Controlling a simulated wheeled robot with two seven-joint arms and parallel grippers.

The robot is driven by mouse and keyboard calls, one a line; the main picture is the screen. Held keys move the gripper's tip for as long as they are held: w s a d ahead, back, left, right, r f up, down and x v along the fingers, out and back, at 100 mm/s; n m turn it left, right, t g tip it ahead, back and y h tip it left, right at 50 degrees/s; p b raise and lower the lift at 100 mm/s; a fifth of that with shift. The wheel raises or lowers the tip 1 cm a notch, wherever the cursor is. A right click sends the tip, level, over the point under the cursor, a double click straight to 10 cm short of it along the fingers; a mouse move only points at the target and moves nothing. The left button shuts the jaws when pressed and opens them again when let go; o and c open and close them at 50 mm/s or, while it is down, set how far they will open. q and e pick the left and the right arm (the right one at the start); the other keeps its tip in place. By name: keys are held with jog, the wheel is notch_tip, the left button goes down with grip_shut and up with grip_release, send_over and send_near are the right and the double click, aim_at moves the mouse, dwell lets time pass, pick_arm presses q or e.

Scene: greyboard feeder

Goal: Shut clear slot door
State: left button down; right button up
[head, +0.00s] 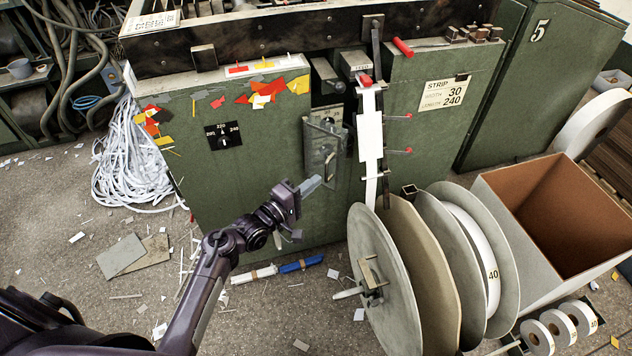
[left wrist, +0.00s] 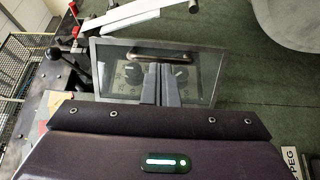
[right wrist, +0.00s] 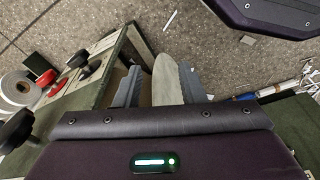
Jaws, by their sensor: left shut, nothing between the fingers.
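The clear slot door (head: 318,143) is a see-through panel on the front of the green machine. It seems to stand at an angle to the machine's face; I cannot tell how far it is open. In the left wrist view, the clear door (left wrist: 205,85) has a dark handle bar (left wrist: 160,53), and knobs show through it. My left gripper (head: 312,184) is shut and empty, its tips by the door's lower part; contact is unclear. Its fingers (left wrist: 161,70) overlap the panel in the left wrist view. My right gripper (right wrist: 158,80) is open and shows only in the right wrist view.
Large grey reel discs (head: 378,280) stand right of the door, with a white strip (head: 370,140) running above them. An open box (head: 560,215) is at the right. A selector dial (head: 223,136) is on the panel left of the door. Scraps litter the floor.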

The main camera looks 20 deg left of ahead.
aim_at(330, 176)
pick_arm(q)
jog(key=shift+x, duration=0.9)
pick_arm(e)
jog(key=shift+w+a+r, duration=0.1)
jog(key=shift+w+r, duration=0.05)
jog(key=shift+r, duration=0.25)
